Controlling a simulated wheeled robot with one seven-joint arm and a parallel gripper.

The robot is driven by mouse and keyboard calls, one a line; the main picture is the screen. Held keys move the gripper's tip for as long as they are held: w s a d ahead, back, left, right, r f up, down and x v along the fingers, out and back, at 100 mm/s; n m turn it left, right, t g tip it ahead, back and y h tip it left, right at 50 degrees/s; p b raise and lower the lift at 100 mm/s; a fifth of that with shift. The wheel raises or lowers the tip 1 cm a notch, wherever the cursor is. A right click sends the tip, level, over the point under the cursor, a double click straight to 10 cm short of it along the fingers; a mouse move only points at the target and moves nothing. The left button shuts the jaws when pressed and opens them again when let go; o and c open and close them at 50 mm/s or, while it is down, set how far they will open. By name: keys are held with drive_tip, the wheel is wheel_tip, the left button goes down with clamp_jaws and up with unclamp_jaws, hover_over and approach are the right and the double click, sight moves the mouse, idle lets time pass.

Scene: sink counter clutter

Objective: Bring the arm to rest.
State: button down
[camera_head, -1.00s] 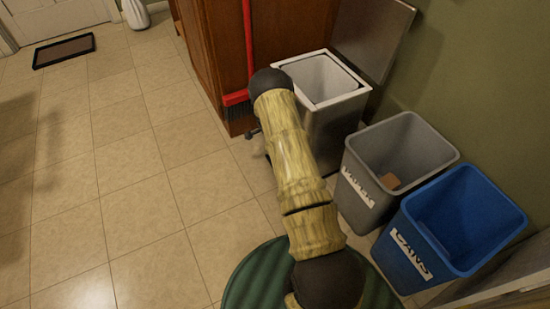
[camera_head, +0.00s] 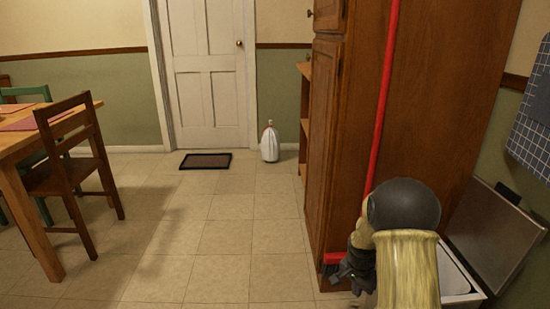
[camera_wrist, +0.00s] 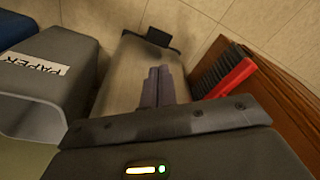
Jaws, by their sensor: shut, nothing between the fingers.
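My gripper (camera_wrist: 158,86) shows in the wrist view with its two dark fingers together and nothing between them. It points at the side of the metal bin (camera_wrist: 118,75); I cannot tell the gap. In the head view my arm rises at the lower right, with the dark gripper (camera_head: 352,272) partly hidden behind it, low near the red broom (camera_head: 385,95). The broom's head (camera_wrist: 228,80) is right of the fingers in the wrist view.
A wooden cabinet (camera_head: 440,90) stands close by. A grey PAPER bin (camera_wrist: 60,75) and a blue bin (camera_wrist: 12,28) are left in the wrist view. Open floor (camera_head: 225,240) leads to a mat (camera_head: 206,161), a white bottle (camera_head: 269,143) and a door (camera_head: 206,70). A chair (camera_head: 75,150) and table (camera_head: 22,142) stand left.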

drive_tip(key=s+a+r+n+p, duration=0.3)
drive_tip(key=s+r+p, duration=0.1)
drive_tip(key=s+r, duration=0.35)
drive_tip(key=s+a+r+n+t+y+p, duration=0.1)
drive_tip(key=s+a+r+n+p, duration=0.25)
drive_tip(key=s+r, duration=0.45)
drive_tip(key=s+a+r+n+p, duration=0.35)
drive_tip(key=s+r, duration=0.25)
drive_tip(key=r, duration=0.3)
drive_tip(key=w+p+v, duration=0.2)
drive_tip(key=p+v, duration=1)
drive_tip(key=w+d+r+p+v, duration=0.1)
drive_tip(key=w+p+v, duration=0.2)
drive_tip(key=p+v, duration=0.9)
drive_tip(key=w+p+v, duration=0.2)
drive_tip(key=p+v, duration=1)
drive_tip(key=p, duration=0.1)
drive_tip(key=shift+w+d+r, duration=0.3)
drive_tip(key=shift+w+r, duration=0.2)
drive_tip(key=shift+r, duration=0.05)
